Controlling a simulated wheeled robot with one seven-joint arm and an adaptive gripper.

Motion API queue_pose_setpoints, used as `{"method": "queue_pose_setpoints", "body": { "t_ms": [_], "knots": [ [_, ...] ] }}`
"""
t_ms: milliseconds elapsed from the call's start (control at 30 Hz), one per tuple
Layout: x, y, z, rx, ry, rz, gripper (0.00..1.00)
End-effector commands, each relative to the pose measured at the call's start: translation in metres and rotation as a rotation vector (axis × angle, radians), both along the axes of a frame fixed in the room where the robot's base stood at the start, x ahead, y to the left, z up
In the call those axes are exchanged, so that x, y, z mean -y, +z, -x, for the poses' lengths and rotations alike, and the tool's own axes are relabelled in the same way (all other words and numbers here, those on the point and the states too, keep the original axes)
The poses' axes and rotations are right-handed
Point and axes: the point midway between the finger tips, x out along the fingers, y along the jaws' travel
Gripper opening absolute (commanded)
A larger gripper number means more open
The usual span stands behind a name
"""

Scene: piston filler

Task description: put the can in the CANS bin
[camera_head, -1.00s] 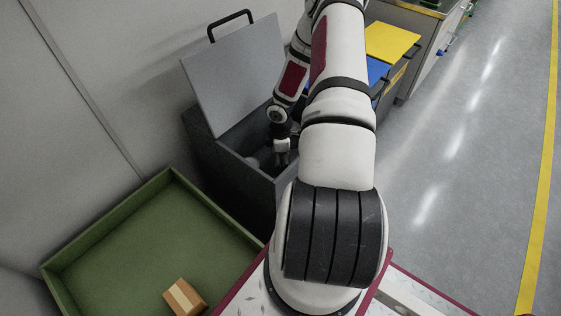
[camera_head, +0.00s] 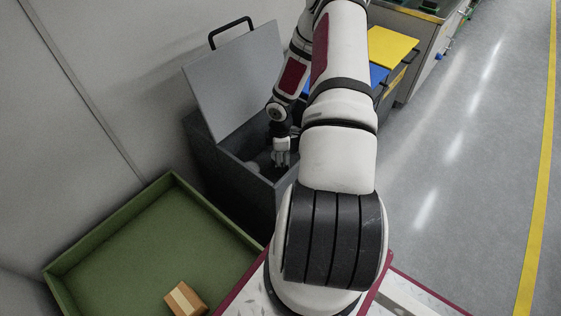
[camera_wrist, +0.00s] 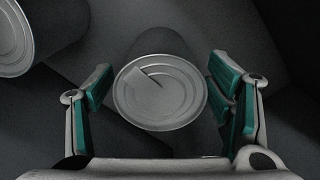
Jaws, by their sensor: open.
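My gripper (camera_head: 281,158) is open inside the mouth of a dark grey bin (camera_head: 235,172) whose grey lid (camera_head: 237,82) stands raised. In the wrist view, a grey can (camera_wrist: 160,92) shows its round end with a tab, between the two fingers of my gripper (camera_wrist: 162,90). A narrow gap shows on each side, so the fingers do not appear to touch it. A second can (camera_wrist: 25,40) is at the upper left of the wrist view, partly cut off. No label is readable on the bin.
A green open-topped box (camera_head: 130,225) holds a brown carton (camera_head: 185,298) in front of the dark bin. Blue (camera_head: 375,74) and yellow (camera_head: 392,46) lids are beyond my arm. A wall is at left; the floor (camera_head: 470,170) at right is clear.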

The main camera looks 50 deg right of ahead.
Motion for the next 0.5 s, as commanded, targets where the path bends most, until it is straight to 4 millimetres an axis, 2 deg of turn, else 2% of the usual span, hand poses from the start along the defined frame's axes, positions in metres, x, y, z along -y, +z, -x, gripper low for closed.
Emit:
{"method": "queue_pose_setpoints", "body": {
  "t_ms": [33, 200, 333, 500],
  "knots": [
    [0.001, 0.015, 0.0, 0.001, 0.0, 0.001, 0.74],
    [0.001, 0.052, 0.0, 0.002, -0.001, 0.002, 0.74],
    [0.001, 0.073, 0.0, 0.001, 0.001, 0.001, 0.74],
    [0.001, 0.09, 0.0, 0.001, 0.0, 0.001, 0.74]
  ]
}}
